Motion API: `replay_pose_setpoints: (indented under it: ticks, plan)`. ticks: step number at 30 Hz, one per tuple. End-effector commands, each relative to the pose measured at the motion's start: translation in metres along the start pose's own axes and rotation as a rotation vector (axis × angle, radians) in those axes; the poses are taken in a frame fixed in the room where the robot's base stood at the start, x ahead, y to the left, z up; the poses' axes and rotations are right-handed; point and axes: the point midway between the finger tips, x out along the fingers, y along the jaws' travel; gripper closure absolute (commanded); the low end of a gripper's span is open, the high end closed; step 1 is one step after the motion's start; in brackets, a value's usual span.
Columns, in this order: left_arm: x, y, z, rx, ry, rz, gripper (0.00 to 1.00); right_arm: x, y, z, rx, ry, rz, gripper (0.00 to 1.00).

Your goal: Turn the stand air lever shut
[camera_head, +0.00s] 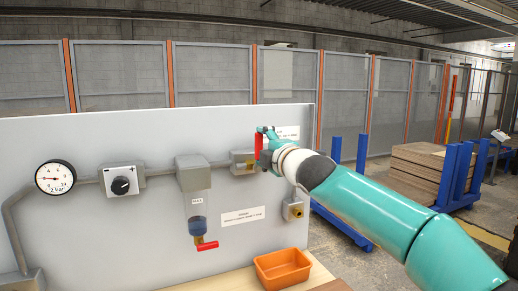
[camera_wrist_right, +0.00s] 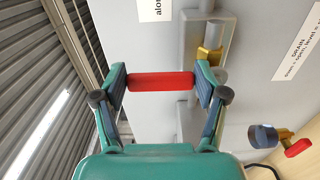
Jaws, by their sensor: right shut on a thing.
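The red air lever (camera_head: 258,147) stands upright on the valve at the right end of the horizontal pipe, across the pipe's line. My right gripper (camera_head: 265,142) is at the lever, its arm reaching in from the right. In the right wrist view the red lever (camera_wrist_right: 160,81) lies between both fingertips of my right gripper (camera_wrist_right: 161,84), which are shut on it. The brass valve part (camera_wrist_right: 210,55) shows beside it. The valve's pivot is partly hidden. My left gripper is not in view.
The grey panel (camera_head: 100,135) carries a pressure gauge (camera_head: 55,178), a black knob (camera_head: 121,186) and a filter bowl (camera_head: 197,226) with a red drain lever (camera_head: 207,245). A brass outlet (camera_head: 297,211) is below right. An orange bin (camera_head: 282,268) sits on the bench below.

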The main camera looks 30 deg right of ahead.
Motion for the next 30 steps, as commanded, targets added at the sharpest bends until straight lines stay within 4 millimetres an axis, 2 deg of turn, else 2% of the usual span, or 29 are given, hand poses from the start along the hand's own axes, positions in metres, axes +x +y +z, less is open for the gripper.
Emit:
replay_pose_setpoints:
  ticks: [1,5,20,30]
  plan:
    - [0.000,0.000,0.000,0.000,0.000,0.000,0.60,0.001,-0.004,0.002,0.006,-0.005,-0.009,0.23]
    - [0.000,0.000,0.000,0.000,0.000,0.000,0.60,0.001,-0.003,0.001,0.005,-0.004,-0.008,0.02]
    - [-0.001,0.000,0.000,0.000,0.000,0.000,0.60,-0.004,-0.001,0.001,0.001,-0.002,-0.003,0.02]
    - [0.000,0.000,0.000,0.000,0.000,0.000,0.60,-0.031,-0.001,0.000,0.000,-0.001,-0.002,0.02]
